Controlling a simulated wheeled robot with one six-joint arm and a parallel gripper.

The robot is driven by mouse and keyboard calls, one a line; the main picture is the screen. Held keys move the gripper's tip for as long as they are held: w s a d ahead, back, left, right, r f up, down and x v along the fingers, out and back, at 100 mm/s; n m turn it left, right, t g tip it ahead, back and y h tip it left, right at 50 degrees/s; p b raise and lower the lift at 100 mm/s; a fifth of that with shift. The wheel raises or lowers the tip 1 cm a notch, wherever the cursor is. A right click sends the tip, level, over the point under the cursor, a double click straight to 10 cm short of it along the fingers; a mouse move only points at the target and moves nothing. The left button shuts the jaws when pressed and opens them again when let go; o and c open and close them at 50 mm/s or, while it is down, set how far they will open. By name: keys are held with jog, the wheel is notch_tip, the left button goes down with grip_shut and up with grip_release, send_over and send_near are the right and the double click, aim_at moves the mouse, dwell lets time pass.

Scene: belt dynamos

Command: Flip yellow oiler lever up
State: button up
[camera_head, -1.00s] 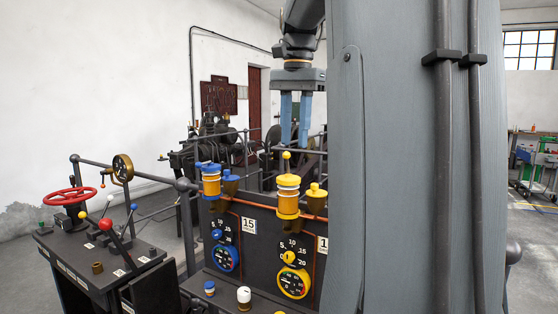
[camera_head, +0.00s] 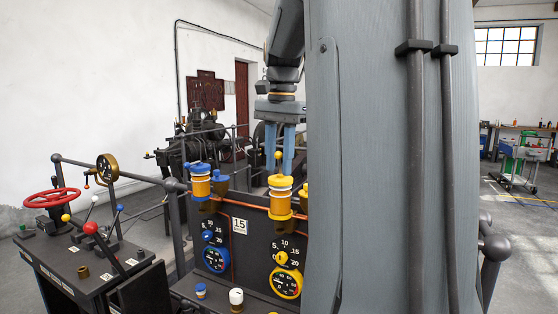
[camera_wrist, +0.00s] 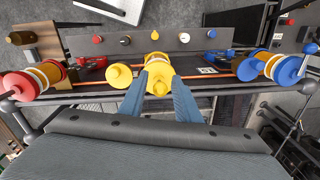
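The yellow oiler (camera_head: 281,191), a yellow cylinder with a white band, stands on the dark panel. Its lever ends in a yellow ball (camera_head: 277,155), which shows above the oiler's cap. My gripper (camera_head: 280,172) points down over the oiler, its two blue fingers apart, with the ball showing between them in the head view. In the wrist view, the fingers (camera_wrist: 158,82) reach toward the yellow oiler (camera_wrist: 158,62), and a yellow ball (camera_wrist: 160,89) lies in the gap. I cannot tell whether the fingers touch the ball.
A blue-capped oiler (camera_head: 201,186) stands to the left, and a yellow cup (camera_wrist: 120,75) is close beside the yellow oiler. A red-capped oiler (camera_wrist: 30,82) is at the wrist view's left. A console with a red handwheel (camera_head: 51,198) is further left. Rails and a copper pipe run nearby.

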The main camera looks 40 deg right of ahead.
grip_shut()
jog(key=shift+r+p, duration=0.15)
jog(key=shift+p, duration=0.55)
jog(key=shift+d+r+g+y+p, duration=0.1)
jog(key=shift+d+g+y+p, duration=0.3)
jog(key=shift+p, duration=0.65)
jog(key=y+p, duration=0.1)
jog(key=p, duration=0.2)
jog(key=shift+w+y, duration=0.15)
jog(key=shift+y, duration=0.15)
jog(key=shift+p, duration=0.35)
jog(key=shift+f, duration=0.2)
